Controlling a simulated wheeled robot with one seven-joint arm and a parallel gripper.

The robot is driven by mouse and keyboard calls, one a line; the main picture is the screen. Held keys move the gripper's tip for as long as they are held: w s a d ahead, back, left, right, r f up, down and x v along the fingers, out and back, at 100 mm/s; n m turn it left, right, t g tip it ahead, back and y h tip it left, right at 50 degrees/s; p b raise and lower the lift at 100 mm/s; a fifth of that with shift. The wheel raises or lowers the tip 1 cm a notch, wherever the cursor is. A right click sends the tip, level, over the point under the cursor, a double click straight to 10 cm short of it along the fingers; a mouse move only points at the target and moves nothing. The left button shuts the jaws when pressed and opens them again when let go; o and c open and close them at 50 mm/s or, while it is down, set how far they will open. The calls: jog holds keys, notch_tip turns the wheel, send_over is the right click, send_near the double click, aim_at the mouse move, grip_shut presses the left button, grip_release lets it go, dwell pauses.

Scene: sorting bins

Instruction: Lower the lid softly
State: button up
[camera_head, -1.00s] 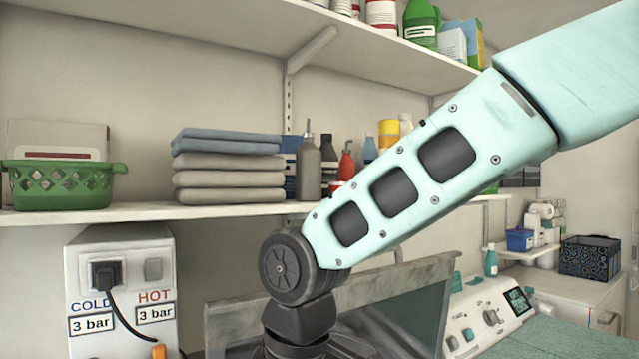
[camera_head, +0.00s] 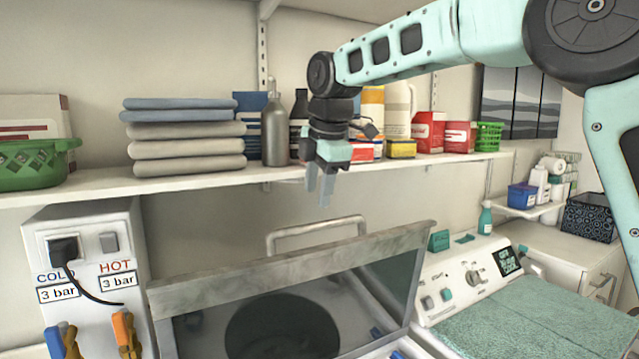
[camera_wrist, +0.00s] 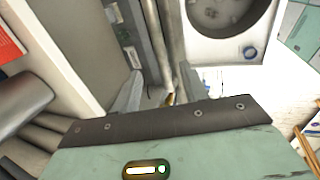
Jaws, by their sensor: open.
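The lid (camera_head: 200,288) is raised and tilted, with a worn grey frame and a dark see-through panel in the head view. A round dark drum opening (camera_head: 282,325) shows through or below it. A pale bar handle (camera_head: 316,229) stands up behind the frame's upper edge. My gripper (camera_head: 320,192) is open and empty, pointing down above the handle and apart from it. In the wrist view the spread fingers of my gripper (camera_wrist: 160,92) show, and the drum (camera_wrist: 225,14) lies at the upper right. Contact with the lid is not visible.
A shelf (camera_head: 200,185) with folded towels (camera_head: 185,140) and a grey pump bottle (camera_head: 275,130) runs behind my gripper. A control panel (camera_head: 465,285) is right of the lid. A tap box (camera_head: 85,265) with a cable stands left.

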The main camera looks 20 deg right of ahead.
aim_at(312, 225)
jog(key=b+x, duration=0.2)
jog(key=x, duration=0.2)
jog(key=shift+f+b, duration=0.25)
jog(key=shift+b, duration=0.05)
jog(key=shift+b+x, duration=0.55)
jog(key=shift+x, duration=1.35)
jog(key=shift+a, duration=0.1)
grip_shut()
